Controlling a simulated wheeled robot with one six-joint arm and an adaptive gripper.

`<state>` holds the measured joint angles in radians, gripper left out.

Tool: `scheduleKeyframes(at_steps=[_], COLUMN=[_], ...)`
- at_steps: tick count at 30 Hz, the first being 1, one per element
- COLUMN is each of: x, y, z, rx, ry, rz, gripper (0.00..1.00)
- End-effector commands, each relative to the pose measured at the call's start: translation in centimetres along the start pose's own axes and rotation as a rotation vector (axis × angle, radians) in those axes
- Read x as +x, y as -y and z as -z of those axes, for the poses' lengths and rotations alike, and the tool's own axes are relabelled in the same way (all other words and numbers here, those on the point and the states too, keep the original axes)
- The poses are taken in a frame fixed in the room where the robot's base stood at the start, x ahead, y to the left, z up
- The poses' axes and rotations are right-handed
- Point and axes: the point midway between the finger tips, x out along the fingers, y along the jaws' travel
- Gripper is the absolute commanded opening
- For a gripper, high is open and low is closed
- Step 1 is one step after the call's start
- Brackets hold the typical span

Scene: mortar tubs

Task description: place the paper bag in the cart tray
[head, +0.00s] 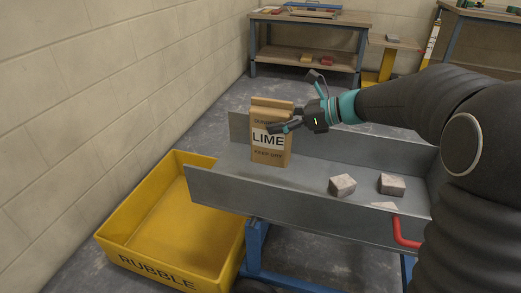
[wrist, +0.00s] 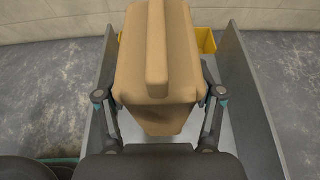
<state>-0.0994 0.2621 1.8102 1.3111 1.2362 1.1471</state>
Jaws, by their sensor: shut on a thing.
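The paper bag (head: 270,154) is a tan upright bag with a white label reading LIME. In the head view it is at the left part of the grey cart tray (head: 225,187), within its walls. My gripper (head: 290,108) is shut on the bag near its top, with one finger on the near side and the other behind. In the wrist view the bag (wrist: 158,70) fills the middle between the two fingers (wrist: 160,105). The bag's base appears at the tray floor, but I cannot tell whether it touches.
Several grey blocks (head: 342,185) lie at the right of the tray. A yellow RUBBLE tub (head: 125,245) stands on the floor to the left of the cart. A red handle (head: 402,236) is at the tray's near right. A workbench (head: 310,54) stands at the back.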

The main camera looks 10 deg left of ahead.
Motion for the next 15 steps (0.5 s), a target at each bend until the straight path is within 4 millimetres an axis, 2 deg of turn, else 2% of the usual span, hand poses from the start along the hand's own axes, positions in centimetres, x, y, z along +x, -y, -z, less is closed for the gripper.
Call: scheduleKeyframes(at_steps=[1,9,15], x=[1.2,6.8,10.0], y=[0.0,0.4,0.7], z=[0.2,1.1,1.5], rx=[-0.001,-0.002,-0.002], ry=[0.001,0.002,0.002], rz=[-0.004,-0.004,-0.001], gripper=[0.00,0.00,0.00])
